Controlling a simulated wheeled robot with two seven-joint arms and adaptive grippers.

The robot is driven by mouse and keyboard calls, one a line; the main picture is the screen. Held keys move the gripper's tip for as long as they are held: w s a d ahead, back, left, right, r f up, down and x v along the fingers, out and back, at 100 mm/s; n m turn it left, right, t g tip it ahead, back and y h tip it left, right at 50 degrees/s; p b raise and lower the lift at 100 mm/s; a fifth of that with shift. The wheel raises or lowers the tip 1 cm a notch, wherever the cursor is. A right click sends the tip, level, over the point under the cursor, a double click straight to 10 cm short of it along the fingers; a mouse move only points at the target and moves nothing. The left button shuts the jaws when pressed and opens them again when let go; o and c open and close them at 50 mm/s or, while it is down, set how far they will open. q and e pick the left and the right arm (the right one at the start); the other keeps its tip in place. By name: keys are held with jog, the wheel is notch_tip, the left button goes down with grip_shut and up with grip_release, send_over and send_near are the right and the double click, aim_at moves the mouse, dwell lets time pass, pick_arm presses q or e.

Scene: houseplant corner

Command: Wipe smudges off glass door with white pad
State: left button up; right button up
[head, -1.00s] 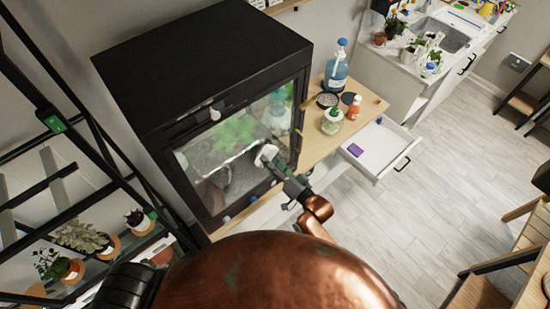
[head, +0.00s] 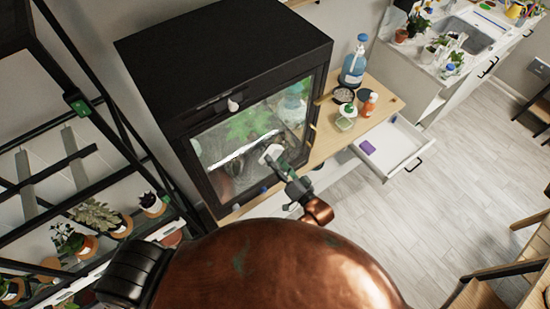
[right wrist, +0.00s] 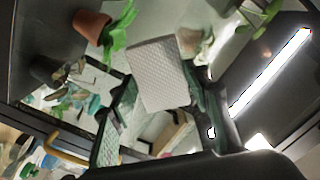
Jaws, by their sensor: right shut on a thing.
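The black cabinet's glass door (head: 218,146) fills its front in the head view, with green leaves and a bright streak showing in it. Hazy grey patches are on the glass, but I cannot tell smudges from reflections. My right gripper (head: 278,163) is shut on the white pad (head: 271,153) at the lower right part of the door. In the right wrist view the textured white pad (right wrist: 160,76) sits between the fingers, in front of the pane. I cannot tell whether the pad touches the glass. My left gripper is not in view.
A wooden counter (head: 385,105) right of the cabinet bears a blue bottle (head: 354,64), a green-topped jar (head: 346,117) and an orange bottle (head: 369,104). A white drawer (head: 405,150) stands open below it. A black plant rack (head: 125,165) stands at left.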

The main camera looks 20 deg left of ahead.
jog(key=shift+p+v, duration=0.95)
jog(key=shift+v, duration=1.7)
jog(key=p+v, duration=0.1)
jog(key=v, duration=0.2)
jog(key=shift+w, duration=0.1)
